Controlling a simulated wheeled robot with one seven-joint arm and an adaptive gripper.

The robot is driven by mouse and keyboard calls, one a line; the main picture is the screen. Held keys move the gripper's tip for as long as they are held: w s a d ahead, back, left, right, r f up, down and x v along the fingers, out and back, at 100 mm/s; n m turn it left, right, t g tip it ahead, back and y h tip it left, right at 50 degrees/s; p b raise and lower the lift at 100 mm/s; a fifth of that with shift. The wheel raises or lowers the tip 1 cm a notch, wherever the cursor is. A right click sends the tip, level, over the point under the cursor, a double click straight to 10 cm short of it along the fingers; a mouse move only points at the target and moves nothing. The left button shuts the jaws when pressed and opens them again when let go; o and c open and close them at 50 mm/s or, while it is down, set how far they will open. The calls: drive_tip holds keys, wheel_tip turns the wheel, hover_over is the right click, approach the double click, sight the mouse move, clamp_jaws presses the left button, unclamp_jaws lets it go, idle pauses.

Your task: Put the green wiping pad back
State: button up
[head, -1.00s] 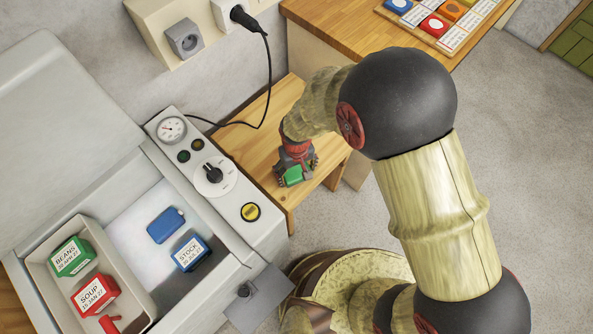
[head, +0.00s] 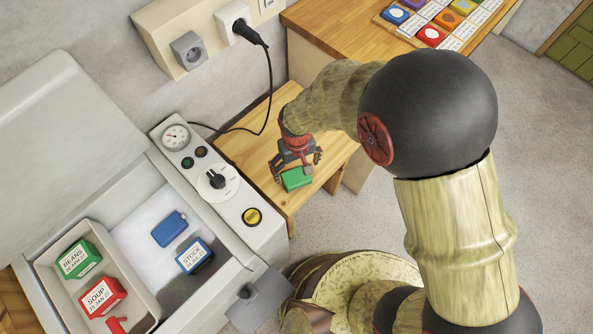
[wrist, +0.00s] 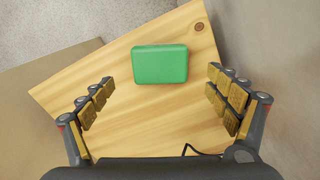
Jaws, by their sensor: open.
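The green wiping pad (head: 296,180) lies flat on a low wooden stand (head: 243,149) beside the white chest. In the wrist view the green pad (wrist: 160,64) is a rounded block near the far edge of the wooden top (wrist: 125,110). My gripper (head: 296,176) is open and empty, with its fingers spread above and around the pad. In the wrist view my gripper (wrist: 163,95) has one finger on each side, clear of the pad, which lies a little beyond the fingertips.
The open white chest (head: 215,265) holds a tray (head: 140,262) with green and red boxes, plus a blue box (head: 194,256) and a blue block (head: 170,229). A wooden counter (head: 345,25) with coloured pieces stands at the back.

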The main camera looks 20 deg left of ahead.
wheel_tip(320, 180, up, 4)
drive_tip(key=shift+r+p, duration=0.25)
drive_tip(key=shift+p, duration=0.3)
wheel_tip(320, 180, up, 9)
drive_tip(key=m, duration=0.1)
hover_over(297, 176)
drive_tip(key=w+d, duration=0.3)
drive_tip(key=d, duration=0.2)
drive_tip(key=d+r+m+t+y, duration=0.1)
drive_tip(key=d+r+m+t, duration=0.2)
drive_tip(key=d+r, duration=0.85)
drive_tip(key=s+d+r+m+t, duration=0.1)
drive_tip(key=s+d+r+m, duration=0.1)
drive_tip(key=s+d+r, duration=0.3)
drive_tip(key=s+d+r+m+t+h, duration=0.1)
drive_tip(key=s+d+r+m, duration=0.1)
drive_tip(key=s+d+r, duration=0.3)
drive_tip(key=d+r, duration=0.1)
drive_tip(key=d, duration=0.3)
drive_tip(key=shift+s+d+t, duration=0.15)
drive_tip(key=shift+s+t, duration=0.05)
drive_tip(key=shift+t, duration=0.1)
